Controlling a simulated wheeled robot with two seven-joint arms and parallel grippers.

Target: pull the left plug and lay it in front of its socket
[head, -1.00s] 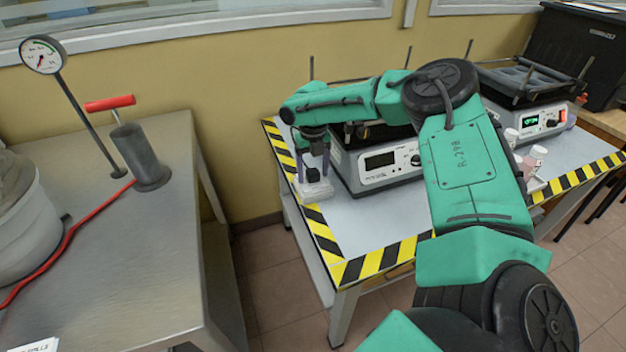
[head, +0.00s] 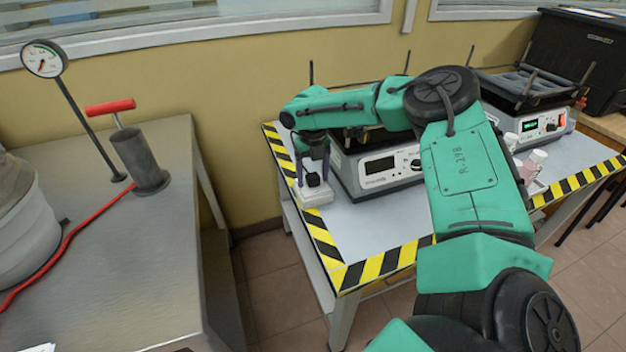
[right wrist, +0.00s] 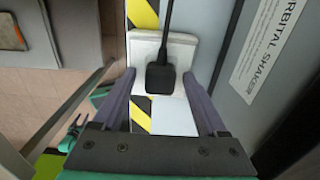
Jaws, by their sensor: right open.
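A black plug (right wrist: 161,78) with a cable rising from it sits in a white socket block (right wrist: 180,45). In the head view the plug (head: 312,180) and socket block (head: 317,195) are at the left end of the striped table. My right gripper (head: 312,170) points down over the plug. It is open, with one finger on each side of the plug and a visible gap to it in the right wrist view (right wrist: 156,78). My left gripper is not in view.
An orbital shaker (head: 380,165) stands just right of the socket, close to my gripper. A second shaker (head: 540,125) and small bottles (head: 535,160) are farther right. The tabletop (head: 365,220) in front is bare. A metal bench (head: 110,240) with a pump (head: 140,160) stands left.

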